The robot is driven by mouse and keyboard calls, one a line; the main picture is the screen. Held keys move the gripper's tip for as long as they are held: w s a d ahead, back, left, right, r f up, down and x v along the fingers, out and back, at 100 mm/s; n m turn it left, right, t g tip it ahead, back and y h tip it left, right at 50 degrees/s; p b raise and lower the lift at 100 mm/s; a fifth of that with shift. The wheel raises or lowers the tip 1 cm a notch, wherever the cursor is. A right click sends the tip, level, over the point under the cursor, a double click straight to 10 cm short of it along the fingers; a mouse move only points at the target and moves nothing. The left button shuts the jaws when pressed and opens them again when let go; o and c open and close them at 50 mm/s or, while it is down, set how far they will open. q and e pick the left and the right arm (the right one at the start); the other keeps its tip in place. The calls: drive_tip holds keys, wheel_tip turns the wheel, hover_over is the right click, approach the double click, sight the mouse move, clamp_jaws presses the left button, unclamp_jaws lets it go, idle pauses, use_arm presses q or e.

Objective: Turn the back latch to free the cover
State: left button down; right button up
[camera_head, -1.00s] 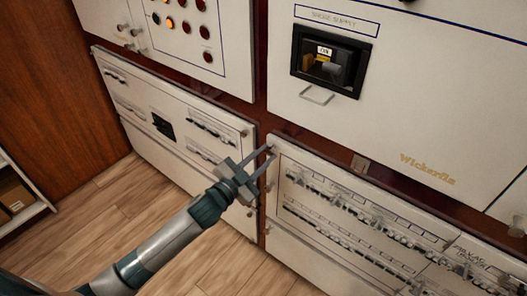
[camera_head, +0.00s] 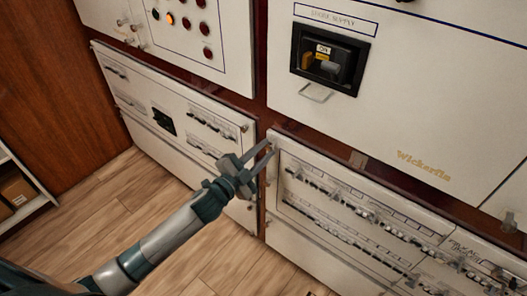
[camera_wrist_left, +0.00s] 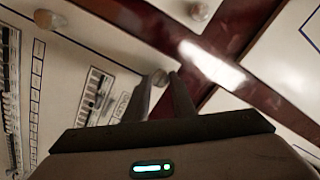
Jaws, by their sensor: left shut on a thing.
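The white lower-right breaker panel cover (camera_head: 300,254) has rows of small breakers. A small round latch knob (camera_wrist_left: 158,78) sits at this panel's corner beside the brown frame. My left gripper (camera_head: 268,150) reaches the upper-left corner of the panel in the head view. In the wrist view its two fingers (camera_wrist_left: 161,83) are shut on the latch knob, one on each side. The fingers hide part of the latch in the head view, so its turn angle cannot be told. My right gripper is not in view.
Another knob (camera_wrist_left: 47,19) sits farther along the panel edge. The lower-left panel (camera_head: 130,92) is close beside the gripper. Above are a shore supply switch (camera_head: 325,62) and a panel with indicator lights (camera_head: 170,19). Wooden floor (camera_head: 95,205) lies open below.

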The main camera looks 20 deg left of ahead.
use_arm(q)
drive_tip(key=c, duration=1.5)
unclamp_jaws()
drive_tip(key=shift+s, duration=0.1)
drive_tip(key=shift+s+a+f, duration=0.1)
drive_tip(key=shift+s+a, duration=0.1)
drive_tip(key=shift+s, duration=0.3)
drive_tip(key=b+v, duration=0.2)
drive_tip(key=v, duration=1.4)
drive_tip(key=shift+s, duration=0.1)
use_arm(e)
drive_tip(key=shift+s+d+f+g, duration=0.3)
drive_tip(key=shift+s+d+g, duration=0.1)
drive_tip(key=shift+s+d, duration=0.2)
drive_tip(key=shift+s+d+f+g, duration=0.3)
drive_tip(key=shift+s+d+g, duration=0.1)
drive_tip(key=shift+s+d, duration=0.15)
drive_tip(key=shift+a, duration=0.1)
